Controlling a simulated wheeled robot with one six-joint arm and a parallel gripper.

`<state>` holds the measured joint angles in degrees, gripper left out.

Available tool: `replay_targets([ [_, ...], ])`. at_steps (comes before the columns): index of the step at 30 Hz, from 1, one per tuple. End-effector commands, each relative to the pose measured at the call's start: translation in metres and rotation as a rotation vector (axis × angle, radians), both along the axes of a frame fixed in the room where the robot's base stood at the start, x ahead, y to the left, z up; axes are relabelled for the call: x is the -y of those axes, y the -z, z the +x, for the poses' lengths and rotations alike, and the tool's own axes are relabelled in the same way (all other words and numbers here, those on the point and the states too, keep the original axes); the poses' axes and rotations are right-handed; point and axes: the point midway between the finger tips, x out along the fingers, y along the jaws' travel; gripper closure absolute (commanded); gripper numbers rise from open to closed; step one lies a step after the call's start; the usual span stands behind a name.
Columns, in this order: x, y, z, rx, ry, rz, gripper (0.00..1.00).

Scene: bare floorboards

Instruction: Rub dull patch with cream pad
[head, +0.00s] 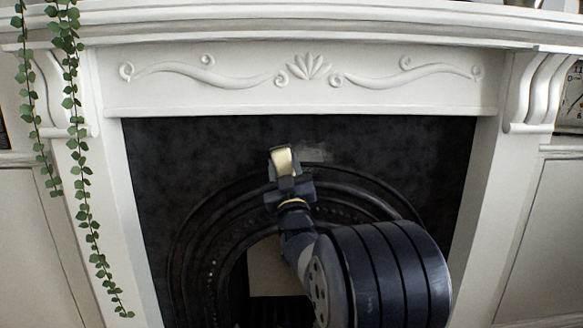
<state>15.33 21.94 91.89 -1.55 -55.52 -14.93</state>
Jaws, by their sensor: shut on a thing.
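The cream pad (284,160) is held in my gripper (281,165), in front of the dark fireplace panel (190,150). My gripper is shut on the pad. A pale, greyish dull patch (316,152) shows on the panel just right of the pad, above the arched fireplace opening. Part of the patch may be hidden behind the pad and gripper. I cannot tell whether the pad touches the panel.
A white mantelpiece (400,98) with carved scrolls frames the panel above and at both sides. A trailing ivy plant (80,150) hangs at the left. A clock (571,95) is partly visible at the right edge. Raised arched bands (340,183) surround the opening.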

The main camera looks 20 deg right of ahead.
Motion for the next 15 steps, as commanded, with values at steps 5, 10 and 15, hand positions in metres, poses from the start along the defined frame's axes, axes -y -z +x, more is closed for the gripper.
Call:
replay_targets([
  [5,-0.015,0.001,0.008,-0.003,-0.003,0.001,0.86],
  [10,-0.017,-0.001,0.009,-0.002,-0.002,0.001,0.86],
  [15,-0.018,-0.011,0.008,-0.001,-0.001,0.001,0.86],
])
